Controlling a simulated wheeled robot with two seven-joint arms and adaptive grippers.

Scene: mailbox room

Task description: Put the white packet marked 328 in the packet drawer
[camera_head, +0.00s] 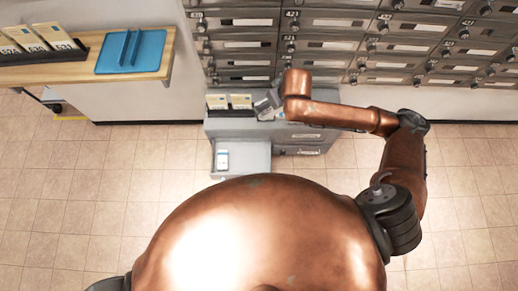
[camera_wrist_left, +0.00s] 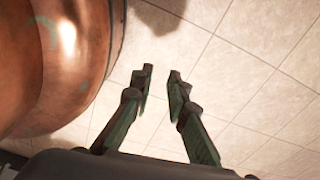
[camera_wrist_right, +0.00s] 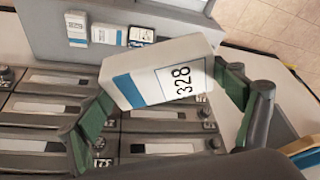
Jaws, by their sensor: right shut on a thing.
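The white packet (camera_wrist_right: 160,75) marked 328, with a blue band, is held tilted between the green fingers of my right gripper (camera_wrist_right: 165,90). In the head view my right gripper (camera_head: 268,103) is over the top of the grey cabinet (camera_head: 290,126), beside the rack; the packet is mostly hidden there. A drawer (camera_head: 255,160) stands pulled out at the cabinet's front left, with a small white and blue item (camera_head: 222,160) lying in it. My left gripper (camera_wrist_left: 161,75) is open and empty above the tiled floor, beside my body.
Two packets (camera_head: 240,101) stand in a dark rack on the cabinet. Mailboxes (camera_head: 330,45) with small doors and knobs fill the wall behind. A wooden counter (camera_head: 80,71) at left holds a blue tray (camera_head: 131,51) and several numbered packets (camera_head: 35,40). The floor around the drawer is clear.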

